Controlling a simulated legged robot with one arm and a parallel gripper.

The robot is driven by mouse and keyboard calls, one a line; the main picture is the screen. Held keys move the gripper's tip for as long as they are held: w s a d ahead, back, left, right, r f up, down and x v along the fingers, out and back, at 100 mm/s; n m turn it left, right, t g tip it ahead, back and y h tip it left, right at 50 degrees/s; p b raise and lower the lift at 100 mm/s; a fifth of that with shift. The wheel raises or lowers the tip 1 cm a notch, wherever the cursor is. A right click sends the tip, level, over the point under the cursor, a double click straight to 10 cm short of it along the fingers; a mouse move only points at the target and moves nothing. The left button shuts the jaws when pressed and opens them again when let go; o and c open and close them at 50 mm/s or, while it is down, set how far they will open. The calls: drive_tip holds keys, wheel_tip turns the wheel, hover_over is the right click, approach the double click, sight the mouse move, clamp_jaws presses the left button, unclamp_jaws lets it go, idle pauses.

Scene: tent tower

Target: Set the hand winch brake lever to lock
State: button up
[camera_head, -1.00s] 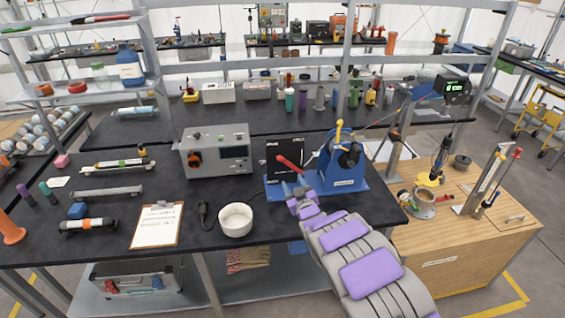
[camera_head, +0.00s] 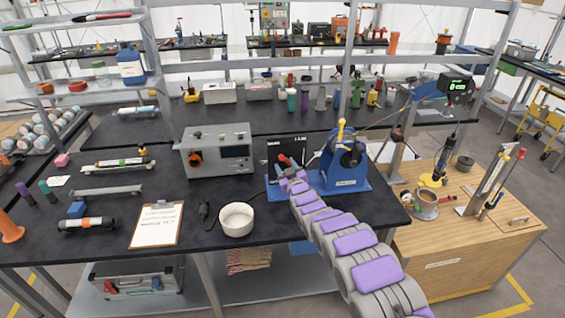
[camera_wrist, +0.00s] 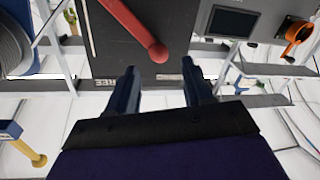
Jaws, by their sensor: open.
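The blue hand winch (camera_head: 345,165) stands on the dark bench with a yellow crank handle on top. Its black brake plate (camera_head: 272,152), with white lettering too small to read, is to the left of the drum. The red brake lever (camera_head: 283,161) is partly hidden by my gripper (camera_head: 287,173) in the head view. In the wrist view, the lever (camera_wrist: 138,28) ends in a red ball that lies between and just beyond the fingertips. My gripper (camera_wrist: 160,82) is open there, its fingers apart on both sides of the ball; I see no contact.
A grey box (camera_head: 217,151) with a screen and an orange knob stands left of the winch. A white bowl (camera_head: 236,219) and a clipboard (camera_head: 157,224) lie nearer the front edge. A wooden cabinet (camera_head: 465,225) with tools stands to the right.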

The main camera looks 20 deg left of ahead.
sight(282, 159)
drive_tip(key=shift+b+x, duration=0.4)
drive_tip(key=shift+x, duration=1.3)
drive_tip(key=shift+w+a, duration=0.25)
drive_tip(key=shift+w, duration=0.2)
clamp_jaws()
